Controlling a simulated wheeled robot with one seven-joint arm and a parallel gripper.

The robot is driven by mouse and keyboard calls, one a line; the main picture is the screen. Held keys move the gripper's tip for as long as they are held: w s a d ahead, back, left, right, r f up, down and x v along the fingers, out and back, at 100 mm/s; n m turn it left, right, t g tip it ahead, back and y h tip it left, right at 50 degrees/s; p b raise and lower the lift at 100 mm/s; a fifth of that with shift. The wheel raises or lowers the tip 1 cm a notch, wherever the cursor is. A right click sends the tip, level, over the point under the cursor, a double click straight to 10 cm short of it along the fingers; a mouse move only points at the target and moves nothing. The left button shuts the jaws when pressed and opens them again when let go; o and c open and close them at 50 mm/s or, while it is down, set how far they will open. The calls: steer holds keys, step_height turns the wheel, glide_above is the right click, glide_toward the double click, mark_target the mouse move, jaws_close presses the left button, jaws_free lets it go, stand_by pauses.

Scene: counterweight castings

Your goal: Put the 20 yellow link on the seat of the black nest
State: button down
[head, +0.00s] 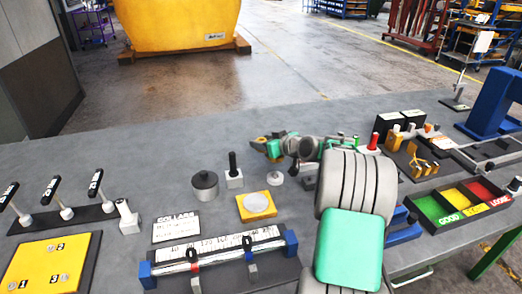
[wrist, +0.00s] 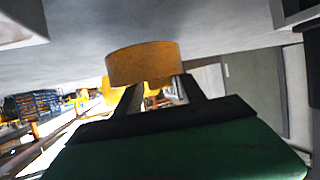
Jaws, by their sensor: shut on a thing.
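My gripper (wrist: 150,92) is shut on a yellow-brown rounded piece (wrist: 143,63), taken to be the yellow link. Its black fingers close on the piece's near side. In the head view my gripper (head: 267,146) is small and partly hidden by my own wrist, above the far middle of the table; the piece (head: 259,141) shows at its left end. No number is readable on it. I cannot tell for sure which thing is the black nest; a black block (head: 393,136) stands at the back right, and a dark round pot (head: 204,186) stands at centre left.
A blue-ended scale fixture (head: 219,257) lies in front. A three-colour tray (head: 432,215) lies right. Bare table shows at back left.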

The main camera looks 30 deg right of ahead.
mark_target(261, 158)
steer(key=f, duration=0.3)
steer(key=shift+w+a+f+p, duration=0.2)
steer(key=shift+w+a+p, duration=0.1)
steer(key=shift+a+p, duration=0.1)
steer(key=shift+f, duration=0.4)
steer(key=c, duration=1.1)
jaws_free()
steer(key=o, duration=0.4)
steer(key=shift+s, duration=0.1)
steer(key=shift+r, duration=0.1)
